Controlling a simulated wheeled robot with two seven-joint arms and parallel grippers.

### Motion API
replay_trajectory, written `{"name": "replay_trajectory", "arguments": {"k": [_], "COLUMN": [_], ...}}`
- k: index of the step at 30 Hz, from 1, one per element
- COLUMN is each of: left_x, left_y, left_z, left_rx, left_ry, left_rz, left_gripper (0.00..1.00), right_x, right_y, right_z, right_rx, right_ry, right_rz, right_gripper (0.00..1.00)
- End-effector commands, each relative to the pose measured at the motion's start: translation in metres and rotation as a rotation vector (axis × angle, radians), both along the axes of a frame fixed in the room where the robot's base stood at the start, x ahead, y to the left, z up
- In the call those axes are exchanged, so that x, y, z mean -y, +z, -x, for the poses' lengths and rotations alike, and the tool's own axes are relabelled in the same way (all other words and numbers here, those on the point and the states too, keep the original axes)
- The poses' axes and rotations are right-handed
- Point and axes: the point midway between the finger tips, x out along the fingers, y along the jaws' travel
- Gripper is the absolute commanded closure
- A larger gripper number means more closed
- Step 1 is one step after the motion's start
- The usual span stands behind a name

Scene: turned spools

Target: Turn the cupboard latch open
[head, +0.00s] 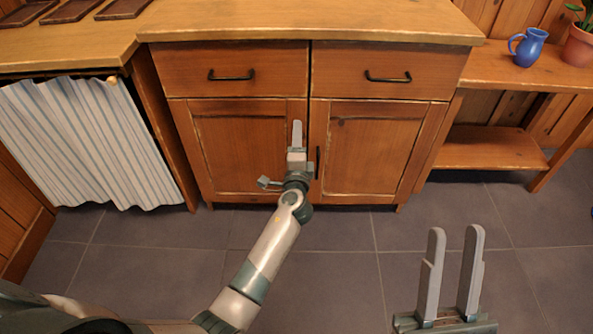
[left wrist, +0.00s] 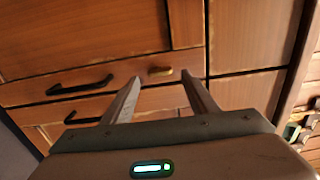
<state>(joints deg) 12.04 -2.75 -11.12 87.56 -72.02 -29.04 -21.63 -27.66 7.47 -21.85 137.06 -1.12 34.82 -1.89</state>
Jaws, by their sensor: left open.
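The cupboard latch is a small brass-coloured piece (left wrist: 160,71) on a wooden door in the left wrist view, lying lengthwise across that picture near the door's edge. In the head view my left arm hides it. My left gripper (head: 297,128) is at the upper right part of the cupboard's left door (head: 240,155). Its two fingers (left wrist: 160,80) are apart in the left wrist view, with the latch between the tips or just beyond them; I cannot tell whether they touch it. My right gripper (head: 455,232) is open and empty above the floor, away from the cupboard.
The right door (head: 373,155) has a dark upright handle (head: 317,162). Two drawers with black handles (head: 231,75) sit above, under a wooden counter (head: 300,20). A striped curtain (head: 85,140) hangs left. A blue jug (head: 528,47) stands on a bench at right.

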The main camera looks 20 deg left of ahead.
Motion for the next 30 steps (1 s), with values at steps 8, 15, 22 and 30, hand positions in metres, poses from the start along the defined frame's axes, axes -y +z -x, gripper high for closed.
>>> {"name": "replay_trajectory", "arguments": {"k": [8, 15, 22, 30], "left_x": [0.016, 0.029, 0.037, 0.04], "left_y": [0.0, -0.001, -0.001, 0.0], "left_z": [0.053, 0.098, 0.127, 0.136], "left_rx": [-0.002, -0.003, -0.001, 0.0], "left_ry": [-0.002, -0.002, -0.001, -0.001], "left_rz": [0.002, 0.002, 0.0, 0.0], "left_gripper": [0.47, 0.47, 0.47, 0.47], "right_x": [-0.011, -0.015, -0.016, -0.016], "right_y": [-0.015, -0.025, -0.028, -0.027], "right_z": [0.0, 0.0, 0.0, 0.0], "right_rx": [-0.103, -0.153, -0.163, -0.161], "right_ry": [0.021, 0.028, 0.03, 0.03], "right_rz": [0.019, 0.033, 0.038, 0.039], "right_gripper": [0.69, 0.69, 0.69, 0.69]}}
